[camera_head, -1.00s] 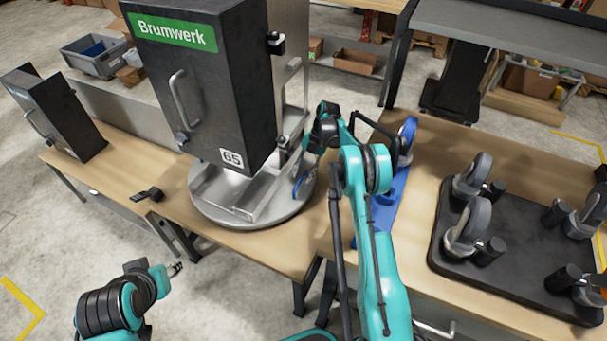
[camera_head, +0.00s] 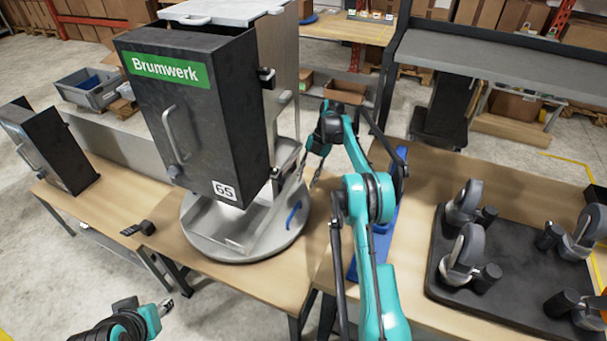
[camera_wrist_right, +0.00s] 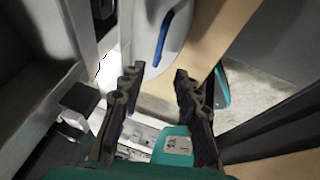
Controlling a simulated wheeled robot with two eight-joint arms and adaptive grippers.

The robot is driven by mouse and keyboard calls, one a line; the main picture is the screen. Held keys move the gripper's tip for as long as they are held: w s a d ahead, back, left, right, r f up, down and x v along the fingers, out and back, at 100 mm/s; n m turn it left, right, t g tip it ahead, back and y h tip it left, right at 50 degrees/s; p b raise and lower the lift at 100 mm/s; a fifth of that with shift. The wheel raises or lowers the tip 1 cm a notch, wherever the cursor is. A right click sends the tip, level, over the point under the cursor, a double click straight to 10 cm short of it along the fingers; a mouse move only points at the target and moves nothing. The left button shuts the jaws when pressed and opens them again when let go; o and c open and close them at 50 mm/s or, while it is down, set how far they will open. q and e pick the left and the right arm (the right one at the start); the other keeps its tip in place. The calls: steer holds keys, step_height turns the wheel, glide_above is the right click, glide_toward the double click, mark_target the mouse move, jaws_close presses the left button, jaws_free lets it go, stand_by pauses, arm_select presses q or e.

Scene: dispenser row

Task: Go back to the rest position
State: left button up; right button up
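My right gripper (camera_head: 312,168) hangs in front of the right side of the dark dispenser (camera_head: 175,120) labelled Brumwerk and 65. In the right wrist view my right gripper (camera_wrist_right: 158,78) has its two fingers apart with nothing between them. Below it is the round metal base (camera_head: 215,250), with a small blue handle-like piece (camera_head: 293,215) on it. That blue piece also shows in the wrist view (camera_wrist_right: 166,38), beyond the fingertips and apart from them. My left gripper (camera_head: 165,308) is low at the left, over the floor and away from the table; its fingers are too small to judge.
A black tray (camera_head: 505,300) with several caster wheels lies on the right table. A blue stand (camera_head: 381,247) is partly behind my right arm. A smaller dark dispenser (camera_head: 48,150) and a small black part (camera_head: 140,229) are at the left.

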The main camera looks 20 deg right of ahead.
steer(key=s+a+r+m+t+h, duration=0.1)
steer(key=s+a+r+m+t, duration=0.1)
steer(key=s+a+r+m, duration=0.35)
steer(key=s+a+r+m+t+h, duration=0.2)
steer(key=s+a+r+m, duration=0.1)
steer(key=s+r+m, duration=0.65)
steer(key=s+a+f+m+t, duration=0.1)
steer(key=s+a+m+t, duration=0.1)
steer(key=s+m, duration=0.4)
steer(key=s+a+f+m+t+h, duration=0.1)
steer(key=s+m, duration=0.5)
steer(key=s, duration=0.7)
steer(key=shift+s+a+f+m+t+h, duration=0.35)
steer(key=shift+a+f+t, duration=0.2)
steer(key=shift+a+t, duration=0.4)
steer(key=shift+d, duration=0.1)
